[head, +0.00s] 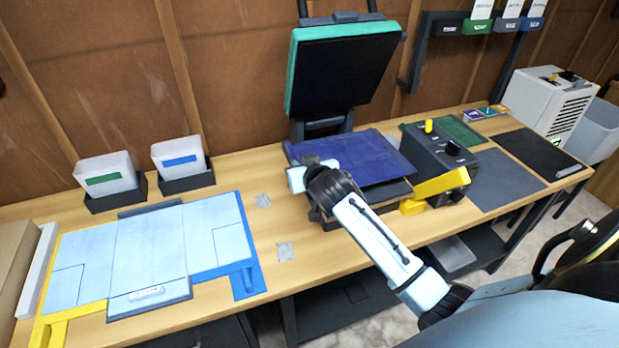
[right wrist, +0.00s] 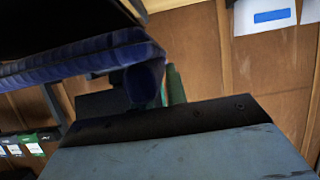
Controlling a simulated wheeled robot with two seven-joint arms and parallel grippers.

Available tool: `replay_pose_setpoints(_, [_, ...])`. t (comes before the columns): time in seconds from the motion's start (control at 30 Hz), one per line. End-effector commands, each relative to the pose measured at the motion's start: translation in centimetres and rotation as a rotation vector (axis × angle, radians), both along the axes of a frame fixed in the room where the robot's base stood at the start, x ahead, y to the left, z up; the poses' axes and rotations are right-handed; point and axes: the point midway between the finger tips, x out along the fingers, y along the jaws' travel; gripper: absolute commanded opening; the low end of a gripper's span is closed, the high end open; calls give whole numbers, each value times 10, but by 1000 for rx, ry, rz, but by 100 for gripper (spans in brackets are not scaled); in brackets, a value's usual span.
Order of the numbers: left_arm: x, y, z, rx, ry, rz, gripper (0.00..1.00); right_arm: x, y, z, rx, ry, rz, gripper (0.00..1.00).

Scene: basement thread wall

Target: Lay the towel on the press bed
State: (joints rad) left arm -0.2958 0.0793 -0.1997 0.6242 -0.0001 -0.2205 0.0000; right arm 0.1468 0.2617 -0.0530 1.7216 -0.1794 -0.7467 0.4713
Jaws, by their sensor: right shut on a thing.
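The dark blue towel (head: 362,158) is spread over the press bed (head: 396,192), whose dark front edge shows below it. I cannot tell whether the towel rests flat on the bed all over. My right gripper (head: 303,175) is at the towel's front left corner, shut on its edge. In the right wrist view the towel (right wrist: 85,66) runs as a thick blue fold to my right gripper (right wrist: 145,85). The press lid (head: 342,66), black with a green rim, stands open behind the bed. My left gripper is not in view.
A dark control box (head: 440,155) with a yellow handle (head: 440,184) stands right of the bed. A light blue folding board (head: 150,250) lies at the left. Two labelled bins (head: 107,175) (head: 180,158) stand behind it. A dark mat (head: 505,178) lies farther right.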

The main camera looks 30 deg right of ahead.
Motion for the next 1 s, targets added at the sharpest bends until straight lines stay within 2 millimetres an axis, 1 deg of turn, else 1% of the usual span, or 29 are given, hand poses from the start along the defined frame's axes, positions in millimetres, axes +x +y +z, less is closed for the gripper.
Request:
replay_pose_setpoints(0.17, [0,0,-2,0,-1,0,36,0,0,-13,-2,-2,1,0])
replay_pose_setpoints(0.37, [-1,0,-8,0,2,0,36,0,0,-41,-2,-1,1,0])
replay_pose_setpoints(0.43, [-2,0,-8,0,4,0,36,0,0,-44,-2,-2,1,0])
replay_pose_setpoints(0.57, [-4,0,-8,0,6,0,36,0,0,-43,-1,-4,1,0])
replay_pose_setpoints(0.6, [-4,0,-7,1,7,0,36,0,0,-44,0,-2,1,16])
replay_pose_setpoints(0.77, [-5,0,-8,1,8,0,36,0,0,-44,0,-2,1,36])
replay_pose_setpoints(1.0, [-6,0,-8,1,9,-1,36,0,0,-44,-1,-2,1,36])
